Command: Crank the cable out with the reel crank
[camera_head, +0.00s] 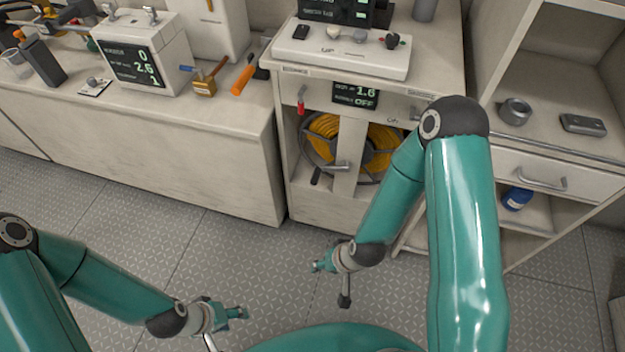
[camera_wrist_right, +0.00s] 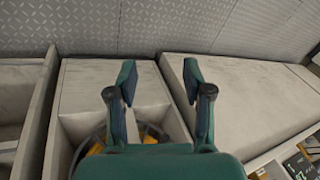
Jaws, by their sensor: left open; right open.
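The cable reel (camera_head: 378,150), wound with yellow cable, sits inside the open front of the middle cabinet. A crank (camera_head: 340,166) with a dark grip (camera_head: 315,176) stands out at the lower front of the reel. My left gripper (camera_head: 238,313) is open and empty over the floor, well in front of the cabinet. My right gripper (camera_head: 322,266) is open and empty, also in front of the cabinet and apart from the crank. In the right wrist view my right gripper (camera_wrist_right: 160,82) has its fingers apart. Part of the yellow cable (camera_wrist_right: 151,134) shows behind it; the crank is not clear there.
A display (camera_head: 356,94) above the reel reads 1.6 and OFF. A red-handled lever (camera_head: 301,102) is left of it. A long counter (camera_head: 220,130) with tools stands left; shelves with a blue bottle (camera_head: 516,199) stand right. Patterned floor (camera_head: 270,240) before the cabinet is free.

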